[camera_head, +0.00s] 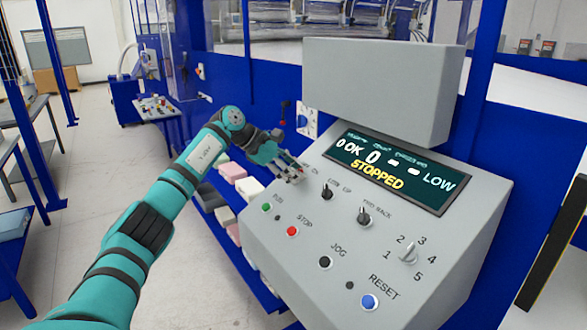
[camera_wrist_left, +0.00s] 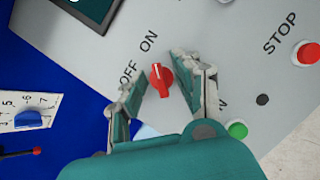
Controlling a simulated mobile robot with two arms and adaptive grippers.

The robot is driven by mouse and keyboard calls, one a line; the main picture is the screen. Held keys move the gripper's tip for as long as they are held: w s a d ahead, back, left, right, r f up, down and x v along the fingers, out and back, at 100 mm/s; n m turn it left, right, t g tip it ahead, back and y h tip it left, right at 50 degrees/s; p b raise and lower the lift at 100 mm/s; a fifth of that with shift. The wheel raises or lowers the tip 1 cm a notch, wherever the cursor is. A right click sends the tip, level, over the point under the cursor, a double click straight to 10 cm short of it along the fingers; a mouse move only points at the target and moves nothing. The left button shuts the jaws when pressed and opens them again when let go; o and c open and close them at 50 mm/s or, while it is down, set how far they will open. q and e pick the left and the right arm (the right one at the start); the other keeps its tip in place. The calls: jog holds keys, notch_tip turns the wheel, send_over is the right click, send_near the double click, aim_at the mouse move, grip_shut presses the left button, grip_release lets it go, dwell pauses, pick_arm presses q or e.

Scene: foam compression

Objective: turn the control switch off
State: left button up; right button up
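The control switch is a red rotary knob (camera_wrist_left: 161,79) on the sloped grey panel, beside the words OFF and ON in the left wrist view. The white mark at its tip appears to point toward ON. My left gripper (camera_wrist_left: 160,72) is open, with one finger on each side of the knob; I cannot tell whether either finger touches it. In the head view my left gripper (camera_head: 290,168) is at the upper left corner of the control panel (camera_head: 300,262) and hides the knob. My right gripper is not in view.
The panel also carries a green button (camera_head: 266,208), a red STOP button (camera_head: 292,231), a black JOG button (camera_head: 325,262), a blue RESET button (camera_head: 370,302) and selector knobs. The display (camera_head: 395,172) reads STOPPED. A blue shelf with foam blocks (camera_head: 249,188) stands left of the panel.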

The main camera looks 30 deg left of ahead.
pick_arm(q)
grip_shut()
jog(key=shift+n, duration=0.4)
jog(key=n+t+y, duration=0.1)
jog(key=n, duration=0.2)
jog(key=n+y, duration=0.1)
jog(key=n, duration=0.2)
jog(key=n+t+y+p, duration=0.1)
jog(key=n, duration=0.3)
jog(key=shift+r, duration=0.1)
jog(key=n+y, duration=0.1)
jog(key=n, duration=0.1)
jog(key=shift+n+t+p, duration=0.3)
jog(key=shift+n+p, duration=0.05)
jog(key=shift+n, duration=0.05)
jog(key=shift+n+y, duration=0.6)
jog(key=shift+n, duration=1.2)
